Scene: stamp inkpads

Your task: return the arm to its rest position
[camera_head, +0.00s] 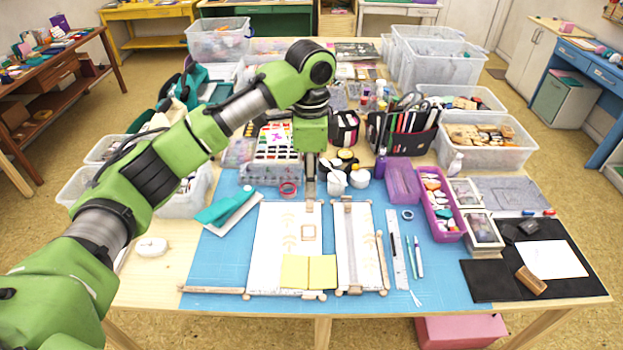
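My green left arm (160,170) comes in from the left, arches over the table and bends down near the middle. My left gripper (310,186) points down above the far edge of the blue mat (225,262), just behind the white scroll-like panel. It looks narrow from here, and its fingertips are too small to show a gap between them. I see nothing clearly held in it. My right arm and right gripper do not show.
Below the gripper lie two white panels with rods (272,250) and yellow notes (294,271). White cups (337,183), a paint set (275,143) and a pencil case (408,130) stand close by. A purple tray (443,203) and clear bins (487,152) fill the right.

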